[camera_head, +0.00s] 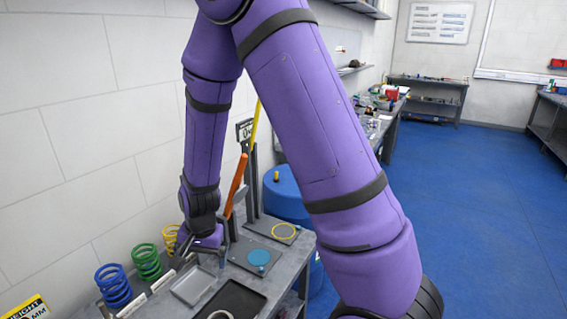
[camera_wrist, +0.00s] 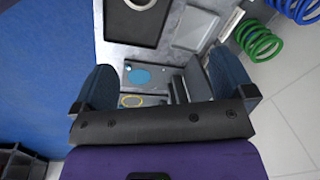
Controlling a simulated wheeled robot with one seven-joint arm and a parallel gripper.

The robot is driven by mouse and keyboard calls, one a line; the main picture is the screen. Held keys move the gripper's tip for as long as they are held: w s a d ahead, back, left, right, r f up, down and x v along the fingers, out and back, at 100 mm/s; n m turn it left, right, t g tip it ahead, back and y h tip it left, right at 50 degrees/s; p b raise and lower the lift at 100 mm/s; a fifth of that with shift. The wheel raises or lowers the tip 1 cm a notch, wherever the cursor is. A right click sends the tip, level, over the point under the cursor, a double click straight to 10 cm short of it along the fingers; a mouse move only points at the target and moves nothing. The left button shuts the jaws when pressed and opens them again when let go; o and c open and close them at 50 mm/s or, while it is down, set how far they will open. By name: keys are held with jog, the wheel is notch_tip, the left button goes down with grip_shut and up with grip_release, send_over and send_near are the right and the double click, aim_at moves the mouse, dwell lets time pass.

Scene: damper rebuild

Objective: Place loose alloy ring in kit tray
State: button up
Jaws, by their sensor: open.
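A pale metal-coloured ring (camera_head: 220,315) lies in the black tray (camera_head: 255,299) at the bench front, cut off by the frame's bottom edge. In the wrist view the ring (camera_wrist: 154,3) is at the top, cut off, inside the black tray (camera_wrist: 110,28). An empty grey tray (camera_head: 193,285) is beside it, also in the wrist view (camera_wrist: 198,30). No label shows which one is the kit tray. My gripper (camera_wrist: 163,76) is open and empty, its fingers wide apart. In the head view my gripper (camera_head: 222,258) is above the bench, behind the trays and apart from the ring.
A blue disc (camera_head: 259,257) and a yellow ring outline (camera_head: 284,231) mark plates on the right. Blue (camera_head: 113,286), green (camera_head: 147,262) and yellow springs stand along the wall. An orange-handled tool (camera_head: 236,186) and posts rise near my gripper. A blue drum (camera_head: 285,190) stands behind the bench.

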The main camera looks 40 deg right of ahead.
notch_tip(320, 180, up, 12)
jog(key=s+d+n+t, duration=0.1)
jog(key=s+d+n, duration=0.1)
jog(key=n, duration=0.1)
jog(key=s+d+r+n+t, duration=0.1)
jog(key=s+d+r+n, duration=0.2)
jog(key=s+r, duration=0.6)
jog(key=s+d+r+n+t, duration=0.2)
jog(key=s+d+r, duration=0.1)
jog(key=s+r, duration=0.7)
jog(key=shift+s+n+h, duration=0.4)
